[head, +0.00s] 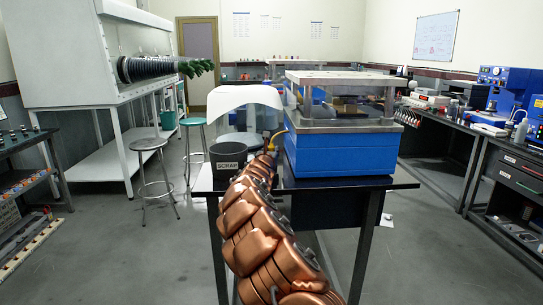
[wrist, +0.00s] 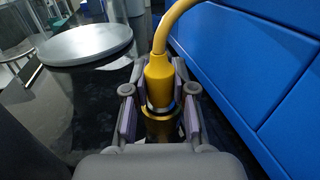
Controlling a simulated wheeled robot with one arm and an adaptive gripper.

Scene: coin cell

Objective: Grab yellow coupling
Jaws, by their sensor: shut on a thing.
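The yellow coupling (wrist: 159,82) shows in the middle of the wrist view, with a yellow hose curving up from its top. My gripper (wrist: 160,102) has its two fingers on either side of the coupling and is shut on it. A brass-coloured fitting (wrist: 158,128) lies directly below the coupling, between the fingers; whether the two are joined I cannot tell. In the head view, a bit of the yellow hose (head: 278,136) shows beside the blue press. My copper-coloured arm hides most of the gripper there.
The blue press (head: 340,155) stands on the dark table (head: 395,181), close on the right of my gripper. A black SCRAP bin (head: 228,162) stands at the table's left. A round grey disc (wrist: 87,44) shows left in the wrist view. Stools (head: 150,145) stand on the floor at left.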

